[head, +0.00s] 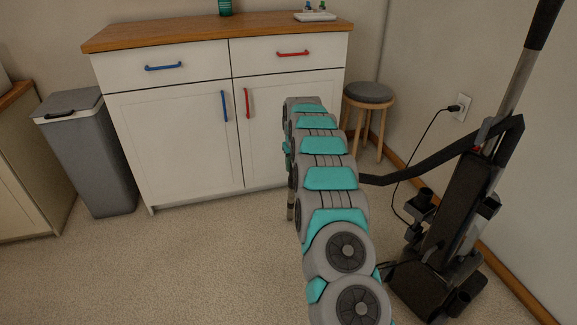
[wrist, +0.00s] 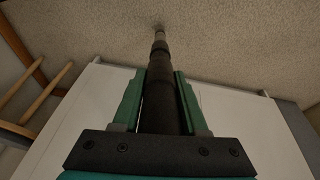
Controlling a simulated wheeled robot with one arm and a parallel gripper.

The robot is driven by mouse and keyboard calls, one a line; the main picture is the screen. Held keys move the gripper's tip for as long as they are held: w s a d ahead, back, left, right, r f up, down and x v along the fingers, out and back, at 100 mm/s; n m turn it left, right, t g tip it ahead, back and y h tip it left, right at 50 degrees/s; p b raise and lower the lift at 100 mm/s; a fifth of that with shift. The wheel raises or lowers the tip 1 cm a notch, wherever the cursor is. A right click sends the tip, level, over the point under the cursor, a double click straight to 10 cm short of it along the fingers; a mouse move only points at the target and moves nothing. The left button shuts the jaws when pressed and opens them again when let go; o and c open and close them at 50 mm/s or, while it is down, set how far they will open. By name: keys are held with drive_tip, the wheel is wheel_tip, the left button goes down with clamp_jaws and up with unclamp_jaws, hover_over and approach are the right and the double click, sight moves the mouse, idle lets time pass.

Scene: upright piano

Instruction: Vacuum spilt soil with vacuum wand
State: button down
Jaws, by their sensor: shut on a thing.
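My gripper (wrist: 160,78) is shut on the dark vacuum wand (wrist: 160,92), with one green finger on each side of it. In the wrist view the wand runs away from me to a lighter, narrow tip at the carpet (wrist: 225,28); I cannot tell whether the tip touches it. A small darker patch shows around the tip, and I cannot tell whether it is soil or shadow.
A white cabinet (head: 175,140) with blue and red handles stands ahead, with a grey bin (head: 88,150) at its left. A round stool (head: 369,93) stands at its right. A cord (head: 403,180) runs to the wall outlet (head: 462,106). Carpet at the front left is clear.

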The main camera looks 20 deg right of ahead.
drive_tip(key=shift+d, duration=0.15)
drive_tip(key=shift+r+p, duration=1.75)
drive_tip(key=shift+r, duration=4.3)
